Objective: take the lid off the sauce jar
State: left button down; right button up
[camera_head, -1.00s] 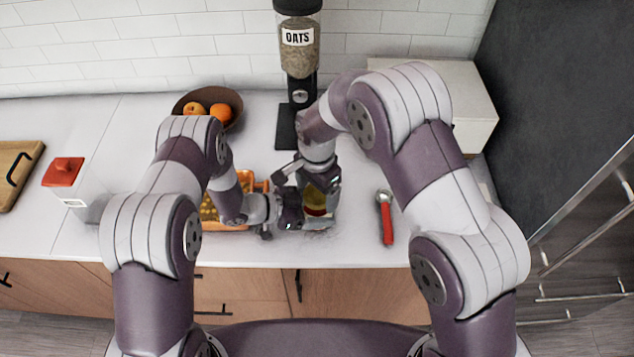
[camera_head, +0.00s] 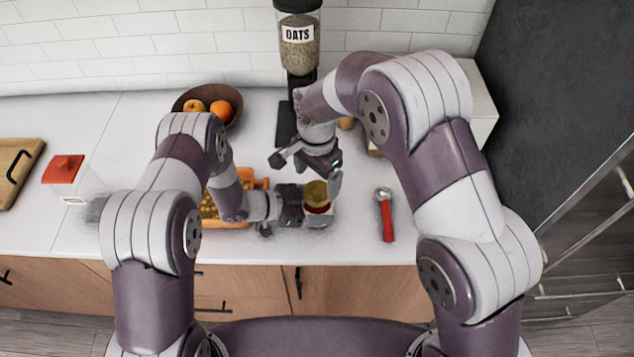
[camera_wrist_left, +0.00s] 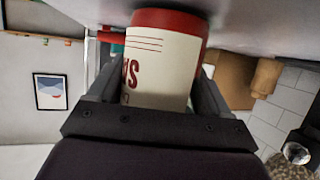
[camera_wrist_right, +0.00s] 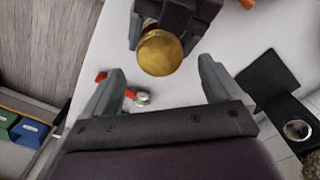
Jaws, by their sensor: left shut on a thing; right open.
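The sauce jar (camera_head: 319,207) stands on the counter near its front edge, with a gold lid (camera_head: 316,190) on top and a pale, red-lettered label. My left gripper (camera_head: 306,207) is shut around the jar's side; the left wrist view shows the jar's label (camera_wrist_left: 158,65) between the fingers. My right gripper (camera_head: 307,172) is open and empty, above and a little behind the jar. In the right wrist view the gold lid (camera_wrist_right: 160,52) shows round and whole, beyond and between the open fingers.
A red-handled tool (camera_head: 386,215) lies to the right of the jar. An orange tray (camera_head: 262,184) of yellow pieces is on the left, partly behind my left arm. The oats dispenser (camera_head: 300,55) and a fruit bowl (camera_head: 232,98) stand behind. Counter between jar and tool is clear.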

aim_at(317, 191)
jog(key=shift+r, duration=0.3)
jog(key=shift+c, duration=0.4)
pick_arm(q)
jog(key=shift+w, duration=0.1)
pick_arm(e)
notch_tip(317, 191, up, 3)
jog(key=shift+f, duration=0.1)
notch_tip(317, 191, down, 8)
jog(key=shift+r, duration=0.2)
jog(key=c, duration=1.1)
jog(key=o, duration=1.2)
